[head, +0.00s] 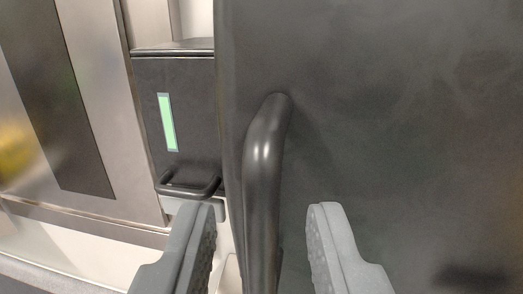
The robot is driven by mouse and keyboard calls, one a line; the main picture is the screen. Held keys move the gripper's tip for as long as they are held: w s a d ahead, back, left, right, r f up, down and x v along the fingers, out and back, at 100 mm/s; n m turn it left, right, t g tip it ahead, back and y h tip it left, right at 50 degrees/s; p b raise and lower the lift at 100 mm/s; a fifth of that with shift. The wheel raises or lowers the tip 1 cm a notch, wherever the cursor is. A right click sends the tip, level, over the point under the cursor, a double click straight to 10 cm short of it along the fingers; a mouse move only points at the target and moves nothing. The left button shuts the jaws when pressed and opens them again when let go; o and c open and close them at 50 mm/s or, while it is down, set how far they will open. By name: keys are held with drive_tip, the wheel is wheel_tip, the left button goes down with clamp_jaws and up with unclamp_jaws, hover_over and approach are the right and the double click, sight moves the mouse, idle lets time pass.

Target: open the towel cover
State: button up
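A large dark grey panel (400,110) fills the right side of the head view, with a thick black bar handle (264,165) standing out from its left part. My gripper (265,215) is open, with one grey finger on each side of the handle's lower part in the picture. I cannot tell whether the fingers touch it or how deep they reach. A smaller dark box (185,105) with a green strip (167,122) and a black handle (188,186) at its bottom is farther back on the left. I cannot tell which of the two is the towel cover.
A metal wall (105,50) with a dark vertical panel (60,100) stands at the left. A pale surface (70,243) lies below it at lower left. The large panel closely bounds the right side.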

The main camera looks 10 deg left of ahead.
sight(263, 222)
drive_tip(key=shift+w+a+f, duration=0.1)
drive_tip(key=shift+w+a, duration=0.05)
drive_tip(key=shift+w, duration=0.75)
drive_tip(key=shift+w+a, duration=0.1)
drive_tip(key=shift+w, duration=0.75)
